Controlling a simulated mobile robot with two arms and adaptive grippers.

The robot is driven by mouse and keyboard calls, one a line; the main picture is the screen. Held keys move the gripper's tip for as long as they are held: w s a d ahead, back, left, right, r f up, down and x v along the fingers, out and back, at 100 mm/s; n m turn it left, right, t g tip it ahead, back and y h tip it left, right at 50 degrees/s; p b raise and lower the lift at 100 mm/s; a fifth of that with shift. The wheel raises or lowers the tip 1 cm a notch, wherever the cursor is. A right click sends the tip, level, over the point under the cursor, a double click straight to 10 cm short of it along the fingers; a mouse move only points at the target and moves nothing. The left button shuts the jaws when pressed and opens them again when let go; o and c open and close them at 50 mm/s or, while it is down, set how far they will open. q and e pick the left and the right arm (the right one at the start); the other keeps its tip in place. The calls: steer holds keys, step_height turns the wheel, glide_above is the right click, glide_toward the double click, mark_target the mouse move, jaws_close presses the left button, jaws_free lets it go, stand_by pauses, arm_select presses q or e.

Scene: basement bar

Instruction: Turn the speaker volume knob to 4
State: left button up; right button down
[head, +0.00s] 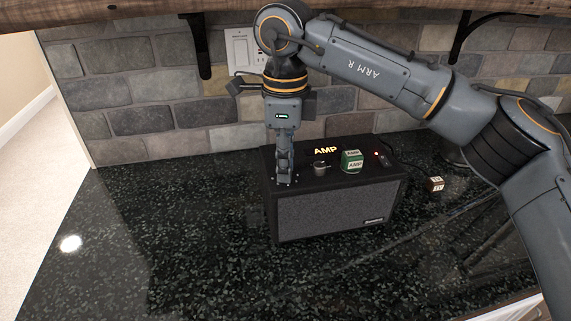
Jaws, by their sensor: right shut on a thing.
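The speaker (335,208) is a black amp box with a grey grille front, standing on the dark counter. Glowing "AMP" lettering (325,150) shows at the back of its top. My right gripper (284,180) points straight down at the left end of the top, with its fingers shut on what appears to be the volume knob. The fingers hide the knob, so its setting cannot be read. Small pale marks show on the top around the fingertips. My left gripper is out of view.
On the speaker's top are a small grey cylinder (320,168), a green and white box (351,161) and a red light (376,154). A small brown and white cube (435,184) lies on the counter (150,230) to the right. The counter's left side is clear.

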steer(key=m+b, duration=0.1)
steer(key=m, duration=0.4)
steer(key=shift+m+b, duration=0.5)
steer(key=shift+m, duration=1.7)
steer(key=shift+r, duration=0.1)
steer(key=c, duration=1.1)
jaws_free()
steer(key=shift+c, duration=0.2)
steer(key=shift+r, duration=0.2)
step_height(320, 180, up, 7)
